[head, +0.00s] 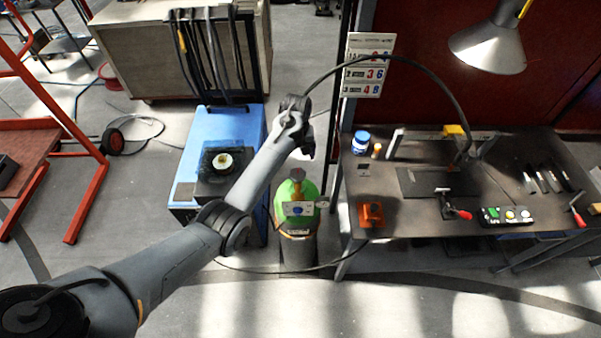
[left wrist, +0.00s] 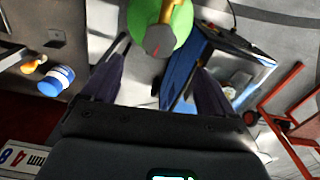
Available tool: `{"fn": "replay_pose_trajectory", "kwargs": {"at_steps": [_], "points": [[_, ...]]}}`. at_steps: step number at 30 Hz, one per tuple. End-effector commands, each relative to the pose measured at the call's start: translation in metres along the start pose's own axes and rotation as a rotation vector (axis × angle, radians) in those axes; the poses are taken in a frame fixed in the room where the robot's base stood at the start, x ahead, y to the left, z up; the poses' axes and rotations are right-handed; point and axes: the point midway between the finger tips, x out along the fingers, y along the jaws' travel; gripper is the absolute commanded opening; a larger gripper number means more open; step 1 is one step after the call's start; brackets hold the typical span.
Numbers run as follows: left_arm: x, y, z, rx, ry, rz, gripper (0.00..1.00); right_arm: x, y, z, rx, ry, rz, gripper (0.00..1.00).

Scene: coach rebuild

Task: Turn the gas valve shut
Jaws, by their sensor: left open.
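The gas cylinder (head: 287,217) stands upright on the floor between the blue machine and the workbench, with a green top and a label plate. In the left wrist view the valve is a grey round knob (left wrist: 160,41) with a red mark, on a brass stem over the green cylinder top (left wrist: 180,22). My left gripper (head: 305,153) hangs just above the cylinder. Its two dark fingers (left wrist: 160,72) are apart, with the knob ahead between them; I see no contact. My right gripper is not in view.
The blue machine (head: 232,130) stands close left of the cylinder. The workbench (head: 420,215) stands right, with an orange block (head: 371,214) and a blue-lidded jar (head: 361,141) near its left edge. A dark hose arches above the bench. Floor in front is open.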

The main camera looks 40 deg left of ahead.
Motion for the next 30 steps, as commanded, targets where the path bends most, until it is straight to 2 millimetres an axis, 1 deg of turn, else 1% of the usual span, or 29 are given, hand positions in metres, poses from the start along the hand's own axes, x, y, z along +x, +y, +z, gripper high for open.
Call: {"fn": "replay_pose_trajectory", "kwargs": {"at_steps": [5,12,18,24,30], "points": [[0.02,0.0,0.001,-0.001,-0.006,-0.001,0.87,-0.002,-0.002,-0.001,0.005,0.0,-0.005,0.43],[0.06,0.001,0.001,0.001,-0.004,-0.001,0.87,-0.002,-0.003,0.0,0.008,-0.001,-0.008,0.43],[0.087,0.0,0.001,0.0,-0.002,0.0,0.87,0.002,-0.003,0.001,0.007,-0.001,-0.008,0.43],[0.1,0.001,0.0,0.001,-0.001,0.0,0.87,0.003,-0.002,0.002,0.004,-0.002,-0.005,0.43],[0.103,0.001,0.0,0.001,0.0,0.0,0.87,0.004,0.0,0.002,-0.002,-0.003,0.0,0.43]]}}
